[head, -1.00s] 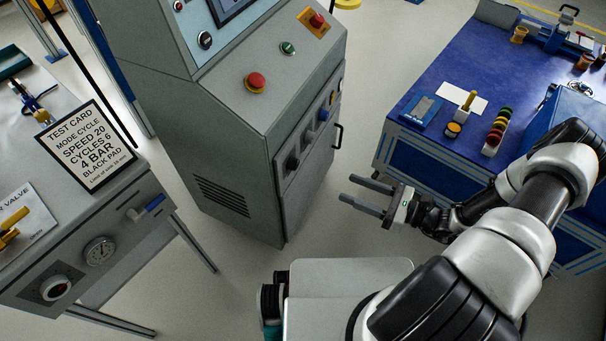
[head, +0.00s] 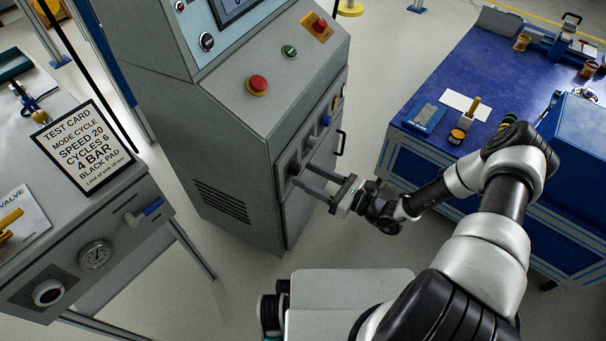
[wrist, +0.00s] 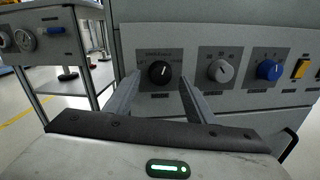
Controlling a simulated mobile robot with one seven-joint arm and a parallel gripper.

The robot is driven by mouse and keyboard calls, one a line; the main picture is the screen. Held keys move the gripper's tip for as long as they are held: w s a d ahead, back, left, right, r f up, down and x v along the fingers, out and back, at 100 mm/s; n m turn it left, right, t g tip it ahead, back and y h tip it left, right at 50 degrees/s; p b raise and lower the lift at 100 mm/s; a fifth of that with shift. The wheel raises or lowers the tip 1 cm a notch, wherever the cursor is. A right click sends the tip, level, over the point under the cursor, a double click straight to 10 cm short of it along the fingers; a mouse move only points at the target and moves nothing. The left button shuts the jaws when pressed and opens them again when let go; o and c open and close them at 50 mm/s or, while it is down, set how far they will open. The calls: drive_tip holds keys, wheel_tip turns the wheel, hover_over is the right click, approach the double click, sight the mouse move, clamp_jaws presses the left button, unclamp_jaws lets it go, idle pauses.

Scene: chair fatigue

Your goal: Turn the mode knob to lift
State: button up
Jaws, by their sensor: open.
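The control panel on the grey cabinet's front carries a row of knobs. In the head view the black knob (head: 294,168) is near the fingertips. My gripper (head: 303,174) is open and points at the panel. In the wrist view its fingers (wrist: 160,79) appear on either side of the black knob; contact cannot be told.
To the right of the black knob are a grey knob (wrist: 221,71), a blue knob (wrist: 270,69) and an orange switch (wrist: 301,68). A red button (head: 258,84) tops the cabinet. A grey bench (head: 130,245) with a test card (head: 88,145) stands left, a blue workbench (head: 460,80) right.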

drive_tip(key=shift+x, duration=1.2)
drive_tip(key=c, duration=1)
drive_tip(key=shift+c, duration=0.2)
